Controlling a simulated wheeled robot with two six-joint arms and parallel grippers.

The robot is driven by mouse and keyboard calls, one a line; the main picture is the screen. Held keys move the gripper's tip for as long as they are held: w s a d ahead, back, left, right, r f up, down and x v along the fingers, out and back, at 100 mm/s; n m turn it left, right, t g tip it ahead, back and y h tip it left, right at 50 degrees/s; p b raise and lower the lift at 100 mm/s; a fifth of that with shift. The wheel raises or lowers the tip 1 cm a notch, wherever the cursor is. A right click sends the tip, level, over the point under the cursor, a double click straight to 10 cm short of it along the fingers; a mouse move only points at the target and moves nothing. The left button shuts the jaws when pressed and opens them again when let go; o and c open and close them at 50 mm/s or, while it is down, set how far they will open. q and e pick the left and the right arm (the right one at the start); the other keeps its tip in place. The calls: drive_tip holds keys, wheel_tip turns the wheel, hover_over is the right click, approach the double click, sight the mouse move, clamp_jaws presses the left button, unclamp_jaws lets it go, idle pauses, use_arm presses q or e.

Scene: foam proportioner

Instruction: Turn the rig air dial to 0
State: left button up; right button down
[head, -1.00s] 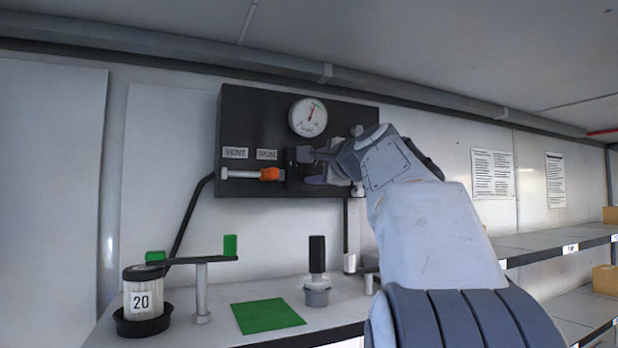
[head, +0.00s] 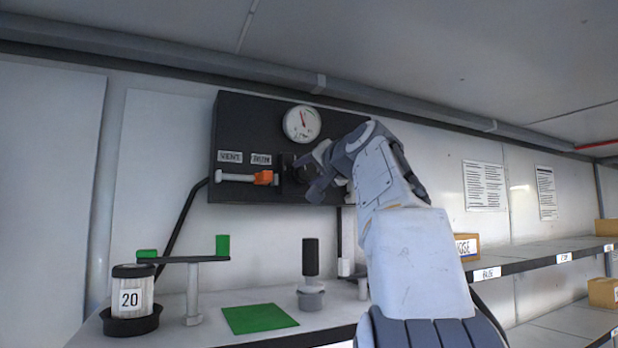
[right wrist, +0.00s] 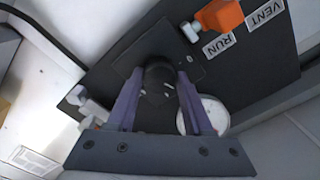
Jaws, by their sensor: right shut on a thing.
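The black air dial (right wrist: 158,76) sits on a dark square plate on the black panel (head: 235,125). My right gripper (head: 312,178) is at the panel, and in the right wrist view its two fingers (right wrist: 158,92) are shut on the dial, one on each side. In the head view the fingers mostly hide the dial. A round white gauge (head: 302,124) with a red needle is above the dial. The needle points nearly straight up, slightly left. The dial's markings are too small to read. My left gripper is out of view.
A lever with an orange end (head: 264,178) is just left of the gripper, below the VENT (head: 230,157) and RUN (head: 261,159) labels. The bench below holds a canister marked 20 (head: 131,299), a green pad (head: 259,318) and a black-handled post (head: 311,257).

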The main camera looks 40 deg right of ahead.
drive_tip(key=n, duration=0.3)
drive_tip(key=n+b, duration=0.1)
drive_tip(key=n, duration=0.1)
drive_tip(key=shift+f+n, duration=0.2)
drive_tip(key=shift+n, duration=0.2)
drive_tip(key=n, duration=0.4)
drive_tip(key=shift+n+b, duration=0.35)
drive_tip(key=shift+n, duration=0.35)
drive_tip(key=shift+c, duration=1.5)
unclamp_jaws()
drive_tip(key=shift+r, duration=0.1)
